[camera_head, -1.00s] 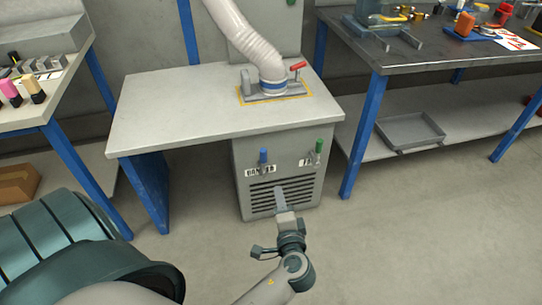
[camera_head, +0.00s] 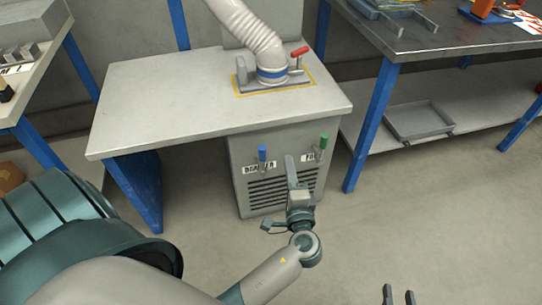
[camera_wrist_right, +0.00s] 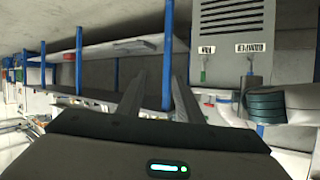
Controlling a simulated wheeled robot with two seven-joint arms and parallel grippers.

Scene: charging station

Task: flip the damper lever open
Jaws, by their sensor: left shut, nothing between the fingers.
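The damper lever is the blue-handled lever (camera_head: 262,153) at the upper left of the grey cabinet front (camera_head: 241,190). It stands upright before a label that seems to read DAMPER, partly covered by the lever. My left gripper (camera_head: 290,160) is shut and empty. In the head view its tips appear right of the blue lever, between it and the green lever (camera_head: 323,142); I cannot tell how far they are from the panel. My right gripper (camera_head: 398,297) is at the bottom edge, open and empty; its separated fingers show in the wrist view (camera_wrist_right: 158,85).
A white hose (camera_head: 250,32) joins a base with a red lever (camera_head: 299,52) on the grey tabletop (camera_head: 150,95). A dark workbench (camera_head: 440,40) with a low shelf and grey tray (camera_head: 418,122) stands right. Floor before the cabinet's right side is clear.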

